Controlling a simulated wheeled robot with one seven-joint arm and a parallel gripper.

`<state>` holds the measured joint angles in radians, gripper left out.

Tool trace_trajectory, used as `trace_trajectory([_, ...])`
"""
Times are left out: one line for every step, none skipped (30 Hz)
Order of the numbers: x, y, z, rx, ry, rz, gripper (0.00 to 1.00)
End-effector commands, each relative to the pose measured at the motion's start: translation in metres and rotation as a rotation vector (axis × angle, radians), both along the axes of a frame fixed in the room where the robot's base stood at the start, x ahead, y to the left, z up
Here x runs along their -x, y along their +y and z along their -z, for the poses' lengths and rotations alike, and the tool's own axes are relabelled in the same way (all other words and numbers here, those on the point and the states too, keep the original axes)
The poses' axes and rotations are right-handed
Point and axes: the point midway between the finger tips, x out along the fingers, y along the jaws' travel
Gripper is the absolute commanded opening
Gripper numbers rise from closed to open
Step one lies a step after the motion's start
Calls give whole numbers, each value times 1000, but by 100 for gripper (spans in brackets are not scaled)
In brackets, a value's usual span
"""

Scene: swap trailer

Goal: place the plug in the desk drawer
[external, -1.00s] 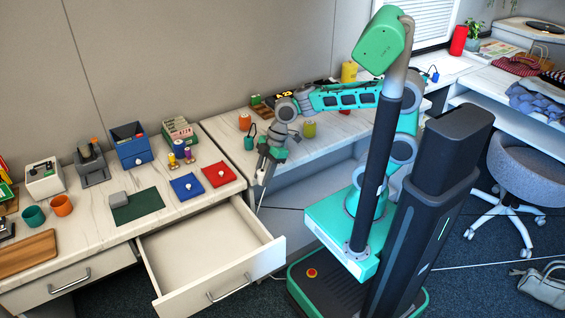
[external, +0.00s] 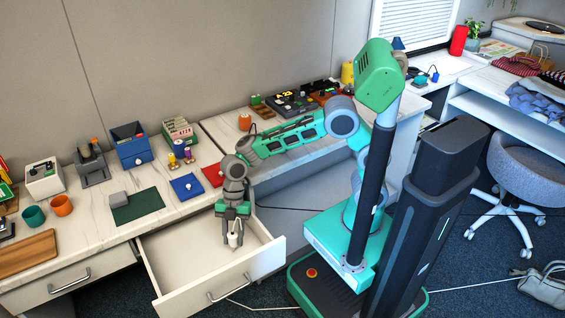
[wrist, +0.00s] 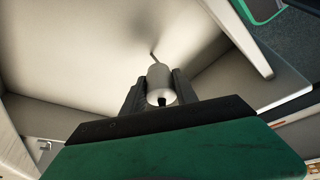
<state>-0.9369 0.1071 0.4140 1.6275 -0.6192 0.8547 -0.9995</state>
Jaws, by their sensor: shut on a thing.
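The desk drawer (external: 180,262) is pulled open at the front of the left desk, and its white interior looks empty. My gripper (external: 233,238) points down over the drawer's right part. It is shut on a pale, cylindrical plug (external: 234,240). In the wrist view the plug (wrist: 159,82) sits between the two dark fingers (wrist: 158,90), with a thin metal tip pointing toward the drawer floor (wrist: 95,45). A soft shadow lies on the floor by the tip. I cannot tell whether the tip touches the floor.
The drawer's front panel (external: 225,285) and side walls stand up around my gripper. On the desk above are a blue mat (external: 182,190), a partly hidden red mat (external: 212,174) and a dark green mat (external: 140,206). A cable (external: 255,308) lies on the carpet.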

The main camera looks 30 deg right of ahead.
Motion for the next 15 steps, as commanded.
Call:
trace_trajectory([-2,4,6,0,0,0,0])
trace_trajectory([-3,6,8,-1,-1,0,0])
trace_trajectory([-4,8,11,-1,-1,1,0])
trace_trajectory([-5,10,14,-1,-1,0,0])
trace_trajectory([-6,12,18,0,0,0,0])
trace_trajectory([-5,12,26,1,1,0,0])
trace_trajectory([-5,11,32,1,1,-1,0])
trace_trajectory([-5,11,38,1,1,0,0])
trace_trajectory([-5,11,44,0,0,1,0])
trace_trajectory([-6,12,46,-1,-1,0,0])
trace_trajectory([-6,12,46,-1,-1,1,0])
trace_trajectory([-6,12,45,-2,-1,0,0])
trace_trajectory([-6,12,45,-2,-1,0,0])
trace_trajectory([-6,12,44,-2,-1,0,0])
trace_trajectory([-6,11,44,-2,-1,0,0])
